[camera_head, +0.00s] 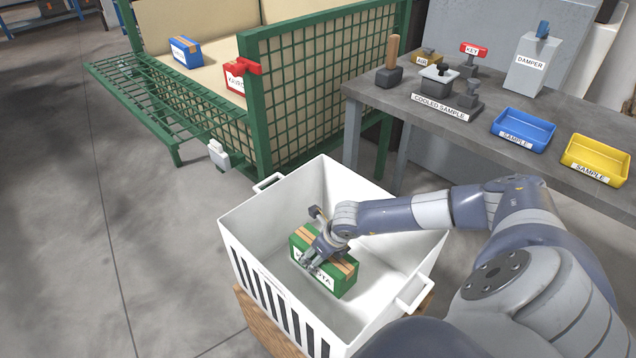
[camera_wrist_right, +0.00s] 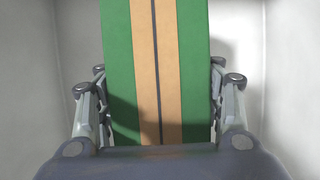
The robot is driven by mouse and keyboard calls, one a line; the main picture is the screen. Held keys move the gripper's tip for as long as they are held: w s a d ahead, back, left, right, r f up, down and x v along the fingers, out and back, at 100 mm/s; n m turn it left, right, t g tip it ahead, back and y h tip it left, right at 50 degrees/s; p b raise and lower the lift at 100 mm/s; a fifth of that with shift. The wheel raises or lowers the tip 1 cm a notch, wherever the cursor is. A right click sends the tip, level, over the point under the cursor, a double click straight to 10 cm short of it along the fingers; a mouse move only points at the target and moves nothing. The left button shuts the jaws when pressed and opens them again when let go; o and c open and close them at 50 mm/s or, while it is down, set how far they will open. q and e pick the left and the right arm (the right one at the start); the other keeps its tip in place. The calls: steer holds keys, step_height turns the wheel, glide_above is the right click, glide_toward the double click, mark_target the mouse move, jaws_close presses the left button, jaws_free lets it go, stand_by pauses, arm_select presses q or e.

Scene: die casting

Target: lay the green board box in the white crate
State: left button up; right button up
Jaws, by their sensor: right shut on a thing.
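The green board box (camera_head: 343,280) has tan tape stripes and a white label. It is inside the white crate (camera_head: 262,266), near its middle; I cannot tell whether it touches the crate floor. My right gripper (camera_head: 312,254) reaches into the crate from the right and is shut on the box. In the right wrist view the green box (camera_wrist_right: 120,75) fills the space between the two fingers of the right gripper (camera_wrist_right: 160,110), with the tape running lengthwise. My left gripper is not in view.
The crate stands on a wooden base (camera_head: 262,325). A green mesh cage (camera_head: 320,85) with a blue box (camera_head: 186,52) and a red box (camera_head: 236,78) is behind it. A grey table (camera_head: 400,98) at the right holds blue (camera_head: 523,130) and yellow trays (camera_head: 595,160).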

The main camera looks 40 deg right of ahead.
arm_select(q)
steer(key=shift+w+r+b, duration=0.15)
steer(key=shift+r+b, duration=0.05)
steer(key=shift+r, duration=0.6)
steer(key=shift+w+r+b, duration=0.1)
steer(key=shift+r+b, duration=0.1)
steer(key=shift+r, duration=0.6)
arm_select(e)
steer(key=shift+w+f, duration=0.15)
steer(key=shift+f, duration=1.85)
steer(key=o, duration=1.7)
steer(key=shift+f, duration=0.15)
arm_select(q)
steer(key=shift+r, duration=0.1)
arm_select(e)
steer(key=shift+o, duration=0.2)
steer(key=shift+r, duration=0.2)
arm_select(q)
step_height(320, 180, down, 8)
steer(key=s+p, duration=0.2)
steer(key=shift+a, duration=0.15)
arm_select(e)
steer(key=v, duration=1.2)
steer(key=shift+a+f, duration=0.1)
arm_select(q)
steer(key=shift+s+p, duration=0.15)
steer(key=shift+p, duration=0.15)
